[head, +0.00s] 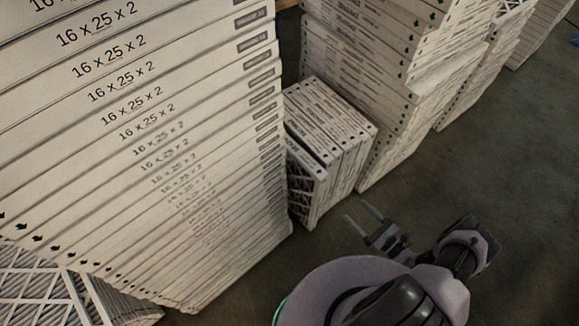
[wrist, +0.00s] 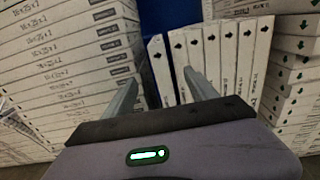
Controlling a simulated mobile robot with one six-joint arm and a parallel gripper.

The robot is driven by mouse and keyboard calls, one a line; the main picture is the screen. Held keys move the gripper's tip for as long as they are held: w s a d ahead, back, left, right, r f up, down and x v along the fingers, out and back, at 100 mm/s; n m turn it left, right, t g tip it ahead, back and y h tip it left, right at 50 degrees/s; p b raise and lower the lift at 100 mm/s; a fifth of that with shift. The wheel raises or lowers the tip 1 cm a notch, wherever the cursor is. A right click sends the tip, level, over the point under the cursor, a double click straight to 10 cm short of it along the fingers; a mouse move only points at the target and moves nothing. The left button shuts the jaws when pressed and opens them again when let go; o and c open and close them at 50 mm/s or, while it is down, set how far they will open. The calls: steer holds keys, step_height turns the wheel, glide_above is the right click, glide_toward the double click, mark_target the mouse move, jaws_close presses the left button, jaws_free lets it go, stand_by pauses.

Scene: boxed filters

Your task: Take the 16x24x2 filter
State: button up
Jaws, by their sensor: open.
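My gripper (head: 360,213) is open and empty in the head view, over the floor in front of a row of upright filters (head: 338,135). The row stands on edge between two tall stacks; its labels are too small to read. In the wrist view my gripper (wrist: 160,77) points at the row, with the white filter edges (wrist: 222,52) marked by black arrows beyond the fingers. The leftmost filter (wrist: 160,68) stands slightly apart from the others and shows between the fingers. I cannot make out a 16x24x2 label anywhere.
A tall stack of flat filters (head: 150,130) labelled 16 x 25 x 2 fills the left. Another tall stack (head: 375,60) rises behind the row, with more stacks (head: 485,65) farther right. Dark floor (head: 510,160) is clear at right.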

mark_target(324, 181)
steer(key=b+x, duration=0.4)
steer(key=x, duration=1.2)
steer(key=shift+w+a+r, duration=0.1)
steer(key=shift+a+r, duration=0.05)
steer(key=shift+a, duration=0.15)
jaws_close()
steer(key=shift+r, duration=0.1)
